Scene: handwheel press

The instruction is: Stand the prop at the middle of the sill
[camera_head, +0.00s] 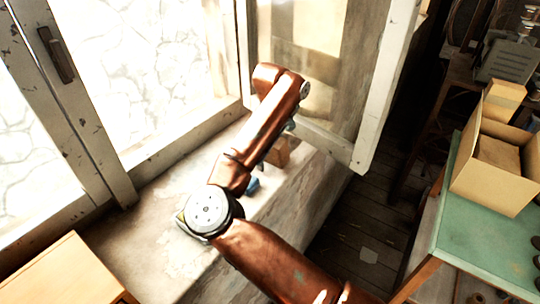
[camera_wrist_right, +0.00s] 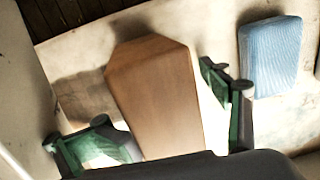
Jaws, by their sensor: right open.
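A brown wooden block, apparently the prop (camera_wrist_right: 155,88), stands or lies on the pale sill between the fingers of my right gripper (camera_wrist_right: 165,120). The gripper is open, one finger on each side of the block, with no clear grip on it. In the head view the block (camera_head: 283,151) shows only partly beside my right arm, which hides the gripper. The worn pale sill (camera_head: 165,215) runs below the window. My left gripper is not in view.
A blue ribbed block (camera_wrist_right: 270,55) lies on the sill close to the right finger; it also peeks out below my arm (camera_head: 253,185). An open window sash (camera_head: 375,85) stands over the sill's far end. A green table (camera_head: 490,245) with a cardboard box (camera_head: 497,165) stands right.

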